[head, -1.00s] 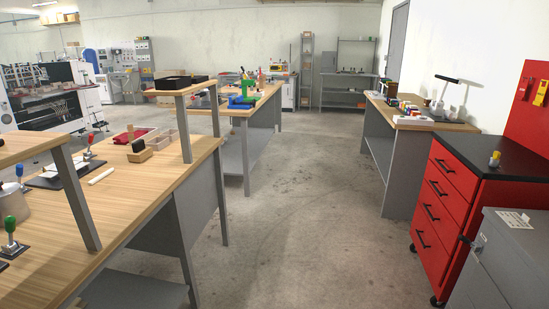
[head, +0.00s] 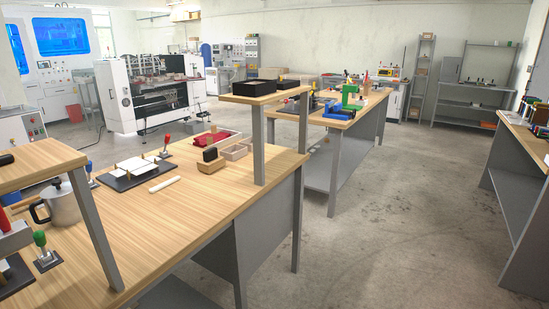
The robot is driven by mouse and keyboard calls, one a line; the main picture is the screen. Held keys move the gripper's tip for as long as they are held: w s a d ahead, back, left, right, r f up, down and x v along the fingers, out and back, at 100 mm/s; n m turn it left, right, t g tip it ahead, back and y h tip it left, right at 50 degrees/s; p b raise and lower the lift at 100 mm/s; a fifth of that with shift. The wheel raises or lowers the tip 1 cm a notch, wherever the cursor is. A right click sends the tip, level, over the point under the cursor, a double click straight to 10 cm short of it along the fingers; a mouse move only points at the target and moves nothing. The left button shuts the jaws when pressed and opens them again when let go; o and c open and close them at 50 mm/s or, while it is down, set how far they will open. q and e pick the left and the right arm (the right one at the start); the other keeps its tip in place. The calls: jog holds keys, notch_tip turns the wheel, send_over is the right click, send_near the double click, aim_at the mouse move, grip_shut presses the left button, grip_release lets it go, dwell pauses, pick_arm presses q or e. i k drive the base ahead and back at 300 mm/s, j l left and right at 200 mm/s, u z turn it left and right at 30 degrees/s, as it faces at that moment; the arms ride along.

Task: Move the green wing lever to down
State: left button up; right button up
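A lever with a green knob (head: 40,239) stands at the near left of the wooden workbench (head: 215,215). It sits on a small grey base plate, its handle roughly upright with the knob up. A dark board with white panels (head: 138,172) lies farther back on the same bench. A red-knobbed lever (head: 166,141) stands upright behind the board, and a blue-knobbed lever (head: 88,167) is at its left. Neither of my grippers is in the picture.
A raised wooden shelf (head: 35,163) with a grey post partly covers the near left of the bench. A metal pot (head: 62,204) stands beneath it. A white stick (head: 164,184) and a wooden block (head: 210,160) lie nearby. The concrete floor (head: 390,225) at right is open.

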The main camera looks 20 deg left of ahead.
aim_at(39, 236)
jog(key=i+l+u, duration=0.1)
jog(key=u, duration=0.25)
jog(key=i+l+u, duration=0.15)
jog(key=i+u, duration=0.2)
jog(key=i+l+u, duration=0.1)
jog(key=u, duration=0.25)
jog(key=i+l+u, duration=0.1)
jog(key=u, duration=0.3)
jog(key=i+l+u, duration=0.1)
jog(key=u, duration=0.3)
jog(key=l+u, duration=0.4)
jog(key=i+j, duration=0.05)
jog(key=j, duration=0.05)
